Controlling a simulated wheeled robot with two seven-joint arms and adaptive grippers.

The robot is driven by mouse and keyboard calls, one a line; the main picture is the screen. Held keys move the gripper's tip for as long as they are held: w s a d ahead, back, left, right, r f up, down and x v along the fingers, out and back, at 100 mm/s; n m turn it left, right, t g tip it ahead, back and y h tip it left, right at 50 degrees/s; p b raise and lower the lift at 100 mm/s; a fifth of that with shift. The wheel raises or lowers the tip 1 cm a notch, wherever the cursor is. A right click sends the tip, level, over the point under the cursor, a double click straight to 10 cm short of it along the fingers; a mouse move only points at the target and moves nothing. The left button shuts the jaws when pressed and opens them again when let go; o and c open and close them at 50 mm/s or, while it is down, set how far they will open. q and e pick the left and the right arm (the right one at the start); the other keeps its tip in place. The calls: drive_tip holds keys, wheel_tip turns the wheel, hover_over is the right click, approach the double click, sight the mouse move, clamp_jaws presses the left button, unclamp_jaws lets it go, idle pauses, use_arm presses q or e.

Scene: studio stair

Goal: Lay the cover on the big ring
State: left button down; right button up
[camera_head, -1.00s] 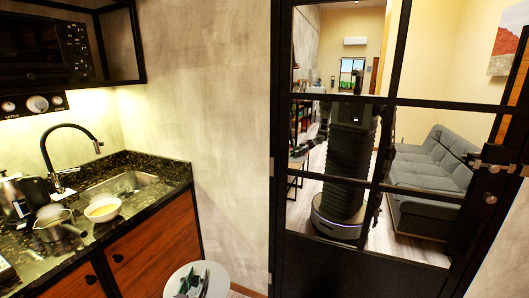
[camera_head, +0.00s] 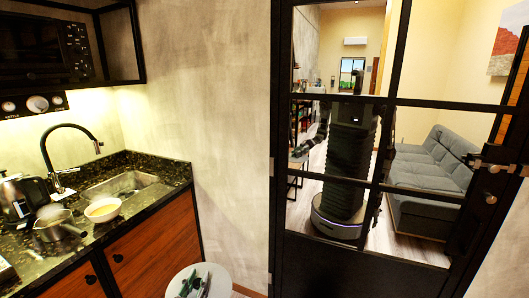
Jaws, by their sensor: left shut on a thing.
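A round, pale, flat disc, which looks like the cover (camera_head: 222,283), shows at the bottom edge of the head view, in front of the cabinet. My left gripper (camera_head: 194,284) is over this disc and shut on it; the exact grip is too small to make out. The disc is cut off by the lower picture edge. The big ring cannot be made out in this view. My right gripper is not in view.
The dark stone counter (camera_head: 146,217) at left holds a sink (camera_head: 128,186), a white bowl (camera_head: 103,209), a small metal pot (camera_head: 57,225) and a kettle (camera_head: 22,197). A black-framed glass door (camera_head: 345,268) stands at right. Bare wall lies between.

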sight(192, 293)
use_arm(q)
drive_tip(key=shift+n+y, duration=0.5)
drive_tip(key=shift+y, duration=0.3)
drive_tip(key=shift+s+a+f, duration=0.3)
drive_tip(key=shift+f, duration=0.3)
drive_tip(key=shift+s+a+f, duration=0.25)
drive_tip(key=shift+s+f, duration=0.05)
drive_tip(key=shift+f, duration=0.25)
drive_tip(key=shift+s+a+f, duration=0.3)
drive_tip(key=shift+f, duration=0.3)
drive_tip(key=shift+s+a+f, duration=0.15)
drive_tip(key=shift+s+f, duration=0.2)
drive_tip(key=shift+f, duration=0.2)
drive_tip(key=shift+s+f+y, duration=0.3)
drive_tip(key=shift+s+f, duration=0.45)
drive_tip(key=shift+f, duration=0.1)
